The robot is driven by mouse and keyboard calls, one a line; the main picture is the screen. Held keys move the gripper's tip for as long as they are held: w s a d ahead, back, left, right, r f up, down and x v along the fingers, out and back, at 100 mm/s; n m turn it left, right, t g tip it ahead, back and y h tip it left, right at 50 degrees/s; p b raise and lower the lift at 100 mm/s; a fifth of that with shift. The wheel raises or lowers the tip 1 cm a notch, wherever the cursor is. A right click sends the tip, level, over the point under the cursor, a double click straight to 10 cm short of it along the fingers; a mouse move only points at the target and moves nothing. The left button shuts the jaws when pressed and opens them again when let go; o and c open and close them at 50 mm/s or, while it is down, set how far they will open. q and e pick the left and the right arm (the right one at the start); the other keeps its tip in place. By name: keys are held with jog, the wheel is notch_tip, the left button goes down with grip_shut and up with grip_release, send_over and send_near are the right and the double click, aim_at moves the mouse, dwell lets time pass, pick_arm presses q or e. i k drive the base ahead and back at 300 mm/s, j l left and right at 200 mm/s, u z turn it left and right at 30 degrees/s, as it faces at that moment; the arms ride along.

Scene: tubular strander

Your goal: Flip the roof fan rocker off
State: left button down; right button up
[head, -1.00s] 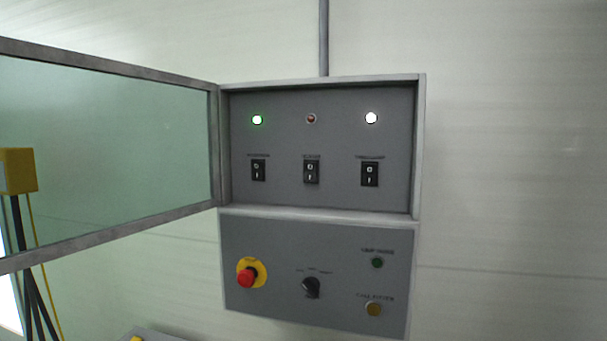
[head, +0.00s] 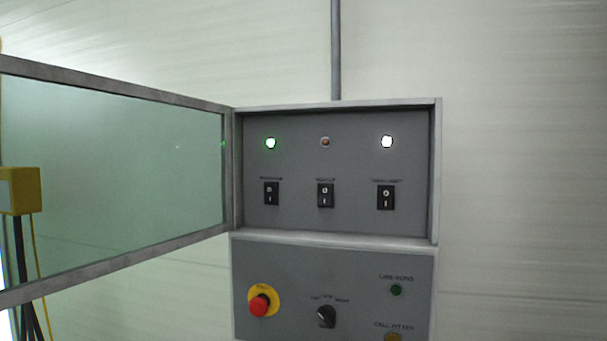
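Three black rocker switches sit in a row in the recessed upper panel: a left rocker (head: 271,194), a middle rocker (head: 325,195) and a right rocker (head: 385,197). The small labels above them are too blurred to read surely, so I cannot tell which is the roof fan's. Neither of my grippers is in view.
A framed glass door (head: 110,180) stands open to the left of the box. Below are a red emergency stop button (head: 259,306), a black selector knob (head: 326,317), a green button (head: 396,290) and a partly cut-off amber button (head: 392,337). A yellow box (head: 20,190) with cables shows at far left.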

aim_at(271, 190)
jog(key=k+j+z, duration=0.15)
jog(key=z, duration=0.25)
jog(key=k+j+z, duration=0.15)
jog(key=z, duration=0.3)
